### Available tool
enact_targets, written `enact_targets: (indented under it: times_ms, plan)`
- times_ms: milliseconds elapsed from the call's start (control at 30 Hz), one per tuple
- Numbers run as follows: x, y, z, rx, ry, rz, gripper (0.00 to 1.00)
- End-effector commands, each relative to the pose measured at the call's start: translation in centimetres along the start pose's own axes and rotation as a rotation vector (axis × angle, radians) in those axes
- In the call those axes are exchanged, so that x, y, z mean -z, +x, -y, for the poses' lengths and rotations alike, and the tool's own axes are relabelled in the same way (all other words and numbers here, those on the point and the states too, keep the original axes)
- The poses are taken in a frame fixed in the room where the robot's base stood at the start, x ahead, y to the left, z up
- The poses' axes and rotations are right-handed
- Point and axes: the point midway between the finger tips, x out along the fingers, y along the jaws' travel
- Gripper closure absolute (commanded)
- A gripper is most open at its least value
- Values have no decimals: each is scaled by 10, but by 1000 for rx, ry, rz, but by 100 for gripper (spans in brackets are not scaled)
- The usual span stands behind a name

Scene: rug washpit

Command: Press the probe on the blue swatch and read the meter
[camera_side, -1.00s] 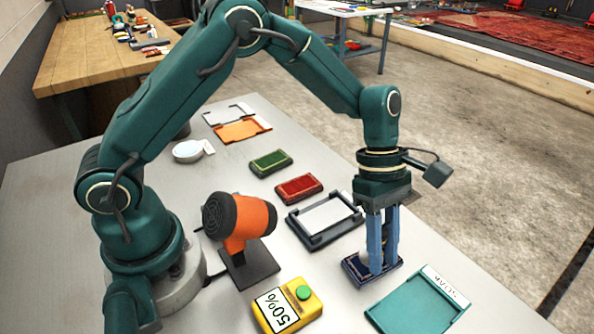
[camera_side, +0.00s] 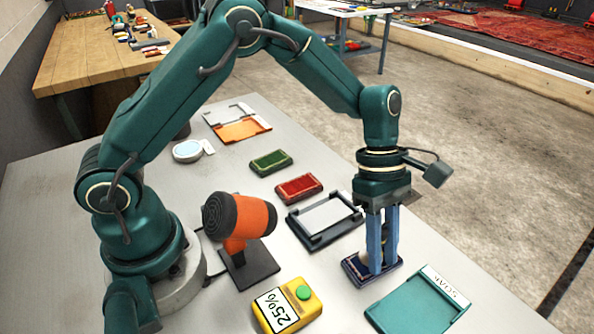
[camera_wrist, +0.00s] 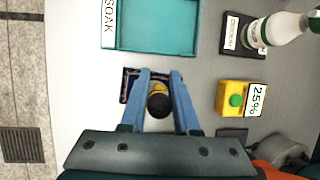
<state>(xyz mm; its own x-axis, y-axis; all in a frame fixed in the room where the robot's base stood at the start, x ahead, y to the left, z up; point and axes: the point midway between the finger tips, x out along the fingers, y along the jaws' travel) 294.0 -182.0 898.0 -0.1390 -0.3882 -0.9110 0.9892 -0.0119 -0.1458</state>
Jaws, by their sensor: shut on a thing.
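The blue swatch (camera_side: 355,270) lies flat on the table in the side view, dark blue with a pale border. It also shows in the wrist view (camera_wrist: 129,87), partly hidden by my fingers. My gripper (camera_side: 381,266) points straight down over it, shut on the probe (camera_wrist: 158,103), whose black round top and yellow part show between the blue fingers. The probe's tip is hidden, so I cannot see the contact itself. The yellow meter (camera_side: 305,308) with a green button reads 25%. It also shows in the wrist view (camera_wrist: 233,100).
A teal SOAK tray (camera_side: 410,309) lies right of the swatch. A dark frame with a pale plate (camera_side: 328,215), a red swatch (camera_side: 299,188) and a green swatch (camera_side: 271,162) lie behind. An orange dryer (camera_side: 250,217) stands left. A white bottle (camera_wrist: 285,28) shows in the wrist view.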

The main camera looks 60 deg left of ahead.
Motion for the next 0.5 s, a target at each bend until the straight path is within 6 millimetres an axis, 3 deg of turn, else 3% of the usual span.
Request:
enact_targets:
  times_ms: [500]
  plan:
    - [-16, -38, 5, -5, 2, 3, 100]
